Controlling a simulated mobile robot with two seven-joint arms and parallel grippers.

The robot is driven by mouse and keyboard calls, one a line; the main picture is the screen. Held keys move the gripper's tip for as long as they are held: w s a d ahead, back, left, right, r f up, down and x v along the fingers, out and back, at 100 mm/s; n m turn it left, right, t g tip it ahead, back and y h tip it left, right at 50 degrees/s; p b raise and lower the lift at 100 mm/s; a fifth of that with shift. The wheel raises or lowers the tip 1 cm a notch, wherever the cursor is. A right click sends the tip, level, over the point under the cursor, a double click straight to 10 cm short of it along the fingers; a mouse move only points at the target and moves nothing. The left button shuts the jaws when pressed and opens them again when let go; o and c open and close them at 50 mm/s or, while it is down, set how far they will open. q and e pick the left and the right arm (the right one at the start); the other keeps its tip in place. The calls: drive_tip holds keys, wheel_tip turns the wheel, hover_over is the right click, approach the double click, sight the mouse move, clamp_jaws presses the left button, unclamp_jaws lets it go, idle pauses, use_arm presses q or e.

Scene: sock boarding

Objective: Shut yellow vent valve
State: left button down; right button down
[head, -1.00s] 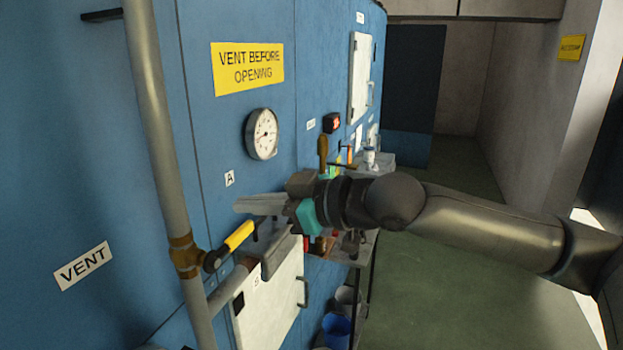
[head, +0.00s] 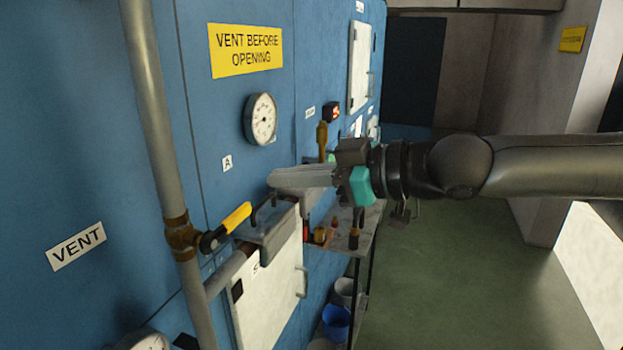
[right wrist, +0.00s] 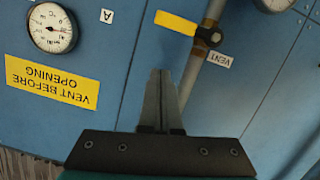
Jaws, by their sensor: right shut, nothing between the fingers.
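The yellow vent valve handle (head: 233,220) sticks out to the right and slightly up from the brass valve (head: 182,238) on the grey vertical pipe, so it lies across the pipe. It also shows in the right wrist view (right wrist: 176,23), beside the VENT label. My right gripper (head: 272,180) is shut and empty. It is to the right of and above the handle's free end, apart from it. In the right wrist view the closed fingertips (right wrist: 161,72) lie below the handle in the picture. My left gripper is not in view.
A round gauge (head: 261,119) and a yellow VENT BEFORE OPENING sign (head: 246,50) are on the blue wall. A grey bracket (head: 267,232) and a white door (head: 268,295) are right of the handle. A shelf (head: 358,245) with small items stands beyond. The floor at right is clear.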

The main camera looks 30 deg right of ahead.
drive_tip(key=shift+v, duration=1.7)
